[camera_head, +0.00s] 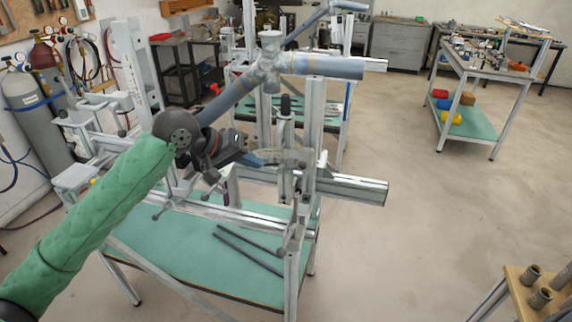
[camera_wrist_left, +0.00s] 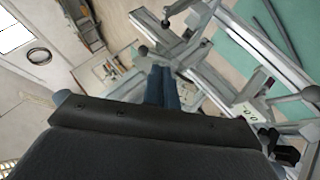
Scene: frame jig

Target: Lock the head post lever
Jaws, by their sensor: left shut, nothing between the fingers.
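The jig (camera_head: 345,187) stands on a bench with a green top and holds a blue-grey frame (camera_head: 325,66). An upright post (camera_head: 315,115) stands under the frame's head end. A black handle (camera_head: 286,104) stands upright beside this post; I cannot tell for sure whether it is the head post lever. My left gripper (camera_head: 262,161) is shut and empty, its blue fingers pointing right toward a graduated plate below the handle. In the left wrist view the shut fingers (camera_wrist_left: 163,88) lie side by side near a dark ball knob (camera_wrist_left: 143,50). Contact is unclear.
Two dark rods (camera_head: 248,250) lie on the green bench top (camera_head: 190,245). Gas cylinders (camera_head: 30,105) stand at the left wall. A cart (camera_head: 470,85) with coloured items stands back right, and a wooden stand (camera_head: 530,285) front right. The floor between is clear.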

